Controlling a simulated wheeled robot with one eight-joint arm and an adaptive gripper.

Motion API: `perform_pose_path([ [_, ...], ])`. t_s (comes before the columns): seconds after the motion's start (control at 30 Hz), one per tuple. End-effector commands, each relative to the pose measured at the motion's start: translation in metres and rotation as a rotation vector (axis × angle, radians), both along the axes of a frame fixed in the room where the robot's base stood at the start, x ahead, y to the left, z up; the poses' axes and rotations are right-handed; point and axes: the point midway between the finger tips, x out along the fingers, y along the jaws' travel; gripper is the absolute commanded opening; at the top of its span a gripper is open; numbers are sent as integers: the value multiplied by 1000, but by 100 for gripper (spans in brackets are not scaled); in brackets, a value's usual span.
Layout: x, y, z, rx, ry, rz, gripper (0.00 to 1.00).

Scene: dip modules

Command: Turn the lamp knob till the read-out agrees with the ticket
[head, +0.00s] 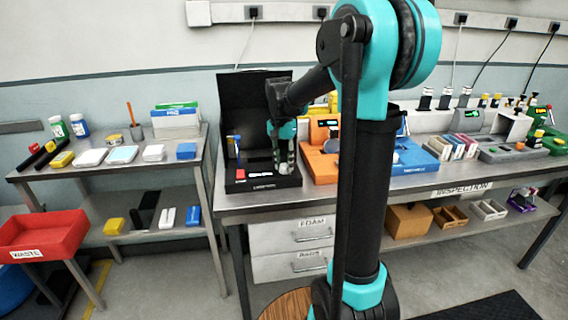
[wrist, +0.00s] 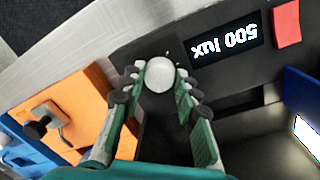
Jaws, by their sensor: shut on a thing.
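The lamp knob (wrist: 159,74) is a pale round cap on the dark front panel of a black open box (head: 245,100). My gripper (wrist: 158,82) has its green fingers closed around the knob, one on each side. In the head view my gripper (head: 284,165) reaches down into the right front of the box, and its fingers hide the knob. The read-out (wrist: 226,43) is beside the knob and shows "500 lux", upside down in the wrist view. I cannot make out a ticket with readable figures.
A red block (wrist: 287,23) is beside the read-out. A blue piece with a bright face (wrist: 307,134) stands inside the box. An orange unit (head: 318,165) stands close on the right. A side table (head: 110,170) and a red waste bin (head: 45,231) are at left.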

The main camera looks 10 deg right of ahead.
Motion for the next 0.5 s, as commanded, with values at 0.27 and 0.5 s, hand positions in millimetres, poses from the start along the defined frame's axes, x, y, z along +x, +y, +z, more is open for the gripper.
perform_pose_path([
  [0.27,1,0,0,0,0,-262,2],
  [0.5,1,-1,0,1,0,-491,2],
])
